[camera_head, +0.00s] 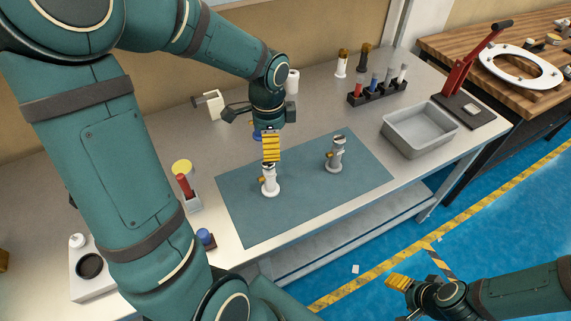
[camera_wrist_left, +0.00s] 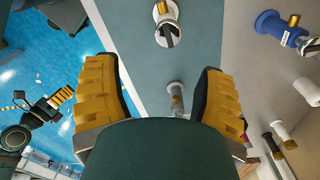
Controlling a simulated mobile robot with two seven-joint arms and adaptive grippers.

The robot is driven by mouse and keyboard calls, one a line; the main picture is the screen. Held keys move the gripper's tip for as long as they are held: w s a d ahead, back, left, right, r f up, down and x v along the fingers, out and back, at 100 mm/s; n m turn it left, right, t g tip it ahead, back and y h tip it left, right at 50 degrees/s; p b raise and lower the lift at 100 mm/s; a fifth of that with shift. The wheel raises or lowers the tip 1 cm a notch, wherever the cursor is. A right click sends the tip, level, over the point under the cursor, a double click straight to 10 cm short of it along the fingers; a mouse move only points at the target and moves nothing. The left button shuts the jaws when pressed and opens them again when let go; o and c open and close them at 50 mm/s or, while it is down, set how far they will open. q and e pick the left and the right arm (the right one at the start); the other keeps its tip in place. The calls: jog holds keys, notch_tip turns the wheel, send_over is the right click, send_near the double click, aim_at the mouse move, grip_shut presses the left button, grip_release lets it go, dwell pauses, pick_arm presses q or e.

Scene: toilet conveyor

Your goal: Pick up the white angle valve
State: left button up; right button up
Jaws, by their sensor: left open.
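The white angle valve (camera_head: 269,187) stands upright on the blue-grey mat (camera_head: 300,205), with a brass outlet at its side. In the left wrist view it is the white-flanged valve (camera_wrist_left: 162,14) at the top, beyond the fingertips. My left gripper (camera_head: 270,147) is open and empty, just above the white valve; its yellow fingers (camera_wrist_left: 157,85) frame the lower wrist view. In the head view the fingers overlap the valve's top, so any contact is unclear. A metal grey valve (camera_head: 335,156) stands to the right on the mat. My right gripper (camera_head: 398,283) is over the floor.
A blue valve (camera_wrist_left: 279,27) stands behind the mat. A grey tray (camera_head: 420,130) and a bottle rack (camera_head: 377,96) are on the right of the table. A red-handled tool cup (camera_head: 190,195) stands left of the mat. The mat's front is clear.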

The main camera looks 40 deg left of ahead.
aim_at(269, 172)
pick_arm(q)
jog(key=shift+a+r, duration=0.15)
jog(key=shift+r, duration=0.1)
jog(key=shift+a+f, duration=0.1)
jog(key=shift+f, duration=0.15)
notch_tip(269, 172, down, 7)
jog(key=shift+s+f+b, duration=0.1)
jog(key=shift+s+b, duration=0.05)
jog(key=shift+b, duration=0.65)
jog(key=shift+a+f+b, duration=0.25)
jog(key=shift+f+b, duration=0.05)
jog(key=shift+f, duration=1.2)
jog(key=shift+a+f+b, duration=0.2)
jog(key=shift+f+b, duration=0.1)
jog(key=shift+f, duration=1.2)
grip_shut()
